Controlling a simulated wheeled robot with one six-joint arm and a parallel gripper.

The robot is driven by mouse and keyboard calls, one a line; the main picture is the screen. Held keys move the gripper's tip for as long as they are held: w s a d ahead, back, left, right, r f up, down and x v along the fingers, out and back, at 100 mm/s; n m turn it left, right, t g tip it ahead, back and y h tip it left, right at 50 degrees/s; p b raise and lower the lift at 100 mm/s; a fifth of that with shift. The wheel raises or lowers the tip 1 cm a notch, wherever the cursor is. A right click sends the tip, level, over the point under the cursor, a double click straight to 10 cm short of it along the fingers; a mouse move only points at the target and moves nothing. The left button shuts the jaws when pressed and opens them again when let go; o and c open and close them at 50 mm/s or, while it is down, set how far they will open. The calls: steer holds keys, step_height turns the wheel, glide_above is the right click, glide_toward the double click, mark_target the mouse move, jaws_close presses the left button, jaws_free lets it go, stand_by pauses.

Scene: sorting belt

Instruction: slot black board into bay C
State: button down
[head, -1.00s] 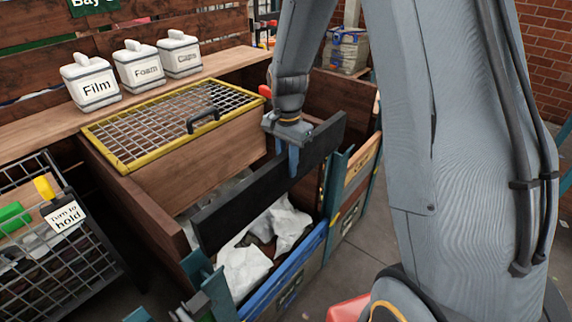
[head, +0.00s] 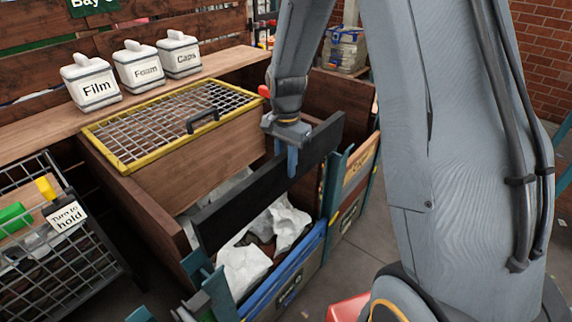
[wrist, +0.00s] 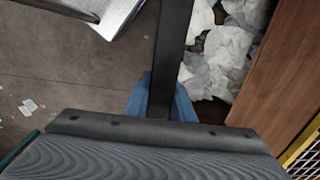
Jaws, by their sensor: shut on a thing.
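The black board (head: 250,192) is long and flat and stands on edge, slanting across the open front of a wooden bay. My gripper (head: 292,158) is shut on it from above, towards its right end, with a blue finger on the near face. In the wrist view the board (wrist: 174,45) runs away between the blue fingers (wrist: 160,98). The board hangs above the bay's blue-edged front panel (head: 290,270), between teal posts (head: 335,185) at either end. Whether its ends sit in the posts' slots I cannot tell. The green sign (head: 95,5) reads "Bay", its letter unclear.
White crumpled sheets (head: 245,268) lie in the bay below the board. A yellow-framed mesh lid (head: 165,120) is behind. Film, Foam and Caps jars (head: 145,65) stand on the shelf. A wire cage (head: 60,255) with a "Turn to hold" tag is at left.

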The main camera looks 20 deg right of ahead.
step_height(320, 180, down, 43)
steer(key=b, duration=2.1)
stand_by(0.4)
steer(key=shift+f, duration=0.1)
steer(key=shift+f+b, duration=0.5)
steer(key=shift+f, duration=0.05)
steer(key=c, duration=1.4)
jaws_free()
steer(key=shift+c, duration=0.2)
step_height(320, 180, up, 8)
